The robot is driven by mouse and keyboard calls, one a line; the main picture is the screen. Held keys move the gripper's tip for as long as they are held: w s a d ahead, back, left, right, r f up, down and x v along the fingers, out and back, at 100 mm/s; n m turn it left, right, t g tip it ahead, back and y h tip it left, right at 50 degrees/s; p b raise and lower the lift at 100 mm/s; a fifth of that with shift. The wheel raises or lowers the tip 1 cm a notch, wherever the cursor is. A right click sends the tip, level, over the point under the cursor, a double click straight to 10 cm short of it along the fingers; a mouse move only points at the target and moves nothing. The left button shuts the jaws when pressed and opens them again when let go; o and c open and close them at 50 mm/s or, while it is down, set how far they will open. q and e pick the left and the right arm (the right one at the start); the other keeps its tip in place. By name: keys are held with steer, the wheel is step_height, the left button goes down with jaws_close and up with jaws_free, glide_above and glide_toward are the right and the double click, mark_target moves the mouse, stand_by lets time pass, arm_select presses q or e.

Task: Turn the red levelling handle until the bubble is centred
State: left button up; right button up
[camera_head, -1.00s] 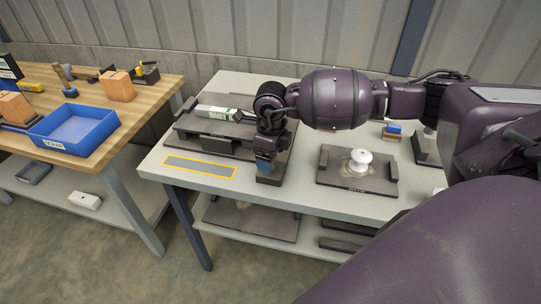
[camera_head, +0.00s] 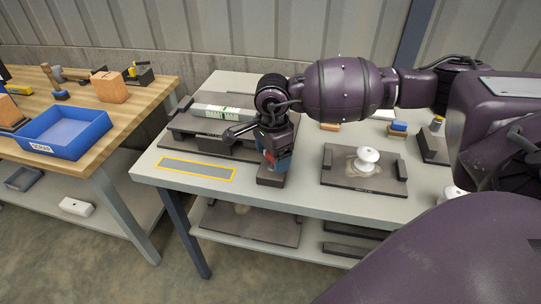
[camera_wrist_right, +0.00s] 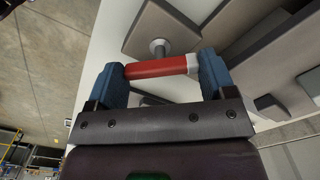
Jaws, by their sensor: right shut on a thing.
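The red levelling handle (camera_wrist_right: 160,67) lies across between the two blue fingers of my right gripper (camera_wrist_right: 163,75) in the right wrist view, and the gripper is shut on it. In the head view my right gripper (camera_head: 274,160) reaches down, tilted, over a small dark block at the table's front. A white and green spirit level (camera_head: 222,112) lies on the dark fixture (camera_head: 190,125) to the left of the gripper. Its bubble is too small to make out. My left gripper is not in view.
A yellow-bordered grey strip (camera_head: 197,169) lies at the table's front left. A dark plate (camera_head: 362,182) with a white insulator (camera_head: 366,160) stands to the right. A wooden bench with a blue tray (camera_head: 65,134) is at the left.

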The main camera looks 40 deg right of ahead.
steer(key=shift+f+n, duration=0.1)
steer(key=shift+n, duration=0.4)
steer(key=shift+n+b, duration=0.55)
steer(key=shift+n, duration=0.55)
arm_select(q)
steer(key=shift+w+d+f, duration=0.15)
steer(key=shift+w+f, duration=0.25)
arm_select(e)
steer(key=shift+n, duration=0.3)
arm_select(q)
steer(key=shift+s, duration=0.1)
arm_select(e)
steer(key=o, duration=0.9)
steer(key=shift+r, duration=0.2)
